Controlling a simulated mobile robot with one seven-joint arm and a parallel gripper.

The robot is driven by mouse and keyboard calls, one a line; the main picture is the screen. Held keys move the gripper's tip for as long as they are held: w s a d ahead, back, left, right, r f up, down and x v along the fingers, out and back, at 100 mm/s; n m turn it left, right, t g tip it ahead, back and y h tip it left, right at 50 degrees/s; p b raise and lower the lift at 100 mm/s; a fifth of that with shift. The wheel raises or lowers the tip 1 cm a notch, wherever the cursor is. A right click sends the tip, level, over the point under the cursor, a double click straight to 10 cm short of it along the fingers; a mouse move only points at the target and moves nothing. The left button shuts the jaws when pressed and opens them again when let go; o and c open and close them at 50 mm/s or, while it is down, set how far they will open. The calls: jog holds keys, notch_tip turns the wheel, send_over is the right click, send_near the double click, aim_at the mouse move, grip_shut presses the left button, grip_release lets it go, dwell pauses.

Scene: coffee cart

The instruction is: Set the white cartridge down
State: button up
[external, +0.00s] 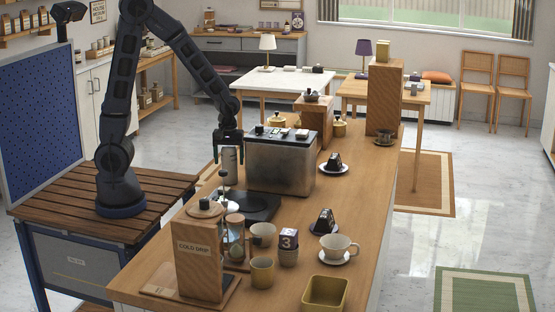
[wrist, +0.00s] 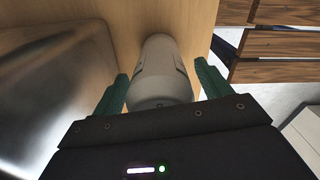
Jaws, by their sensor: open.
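The white cartridge (external: 230,166) is a pale cylinder, upright just left of the dark-topped steel machine (external: 281,164) on the wooden counter. In the wrist view the cartridge (wrist: 160,68) lies between my gripper's (wrist: 161,72) two green fingers, with a visible gap on each side. My gripper (external: 228,149) is open and points down around the cartridge's upper end in the external view. The cartridge's lower end is partly hidden in both views, so its contact with the counter is hard to see.
A black flat stand (external: 262,207) and the cold drip box (external: 198,259) are in front. The steel machine's wall is close on the gripper's right.

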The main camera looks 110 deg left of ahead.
jog(key=shift+r, duration=0.1)
notch_tip(320, 180, up, 12)
jog(key=shift+r, duration=0.1)
jog(key=s+d+r+m+t, duration=0.1)
jog(key=s+d+r+m, duration=0.2)
jog(key=d+m, duration=0.3)
jog(key=s+d+r+m+t, duration=0.2)
jog(key=s+d+r+m, duration=0.2)
jog(key=d+m, duration=0.3)
jog(key=s+d+r+m+t, duration=0.1)
jog(key=s+d+r+m, duration=0.3)
jog(key=d+m, duration=0.3)
jog(key=d, duration=0.4)
jog(key=shift+d+r+t, duration=0.2)
jog(key=shift+d+t, duration=0.1)
jog(key=shift+d, duration=0.1)
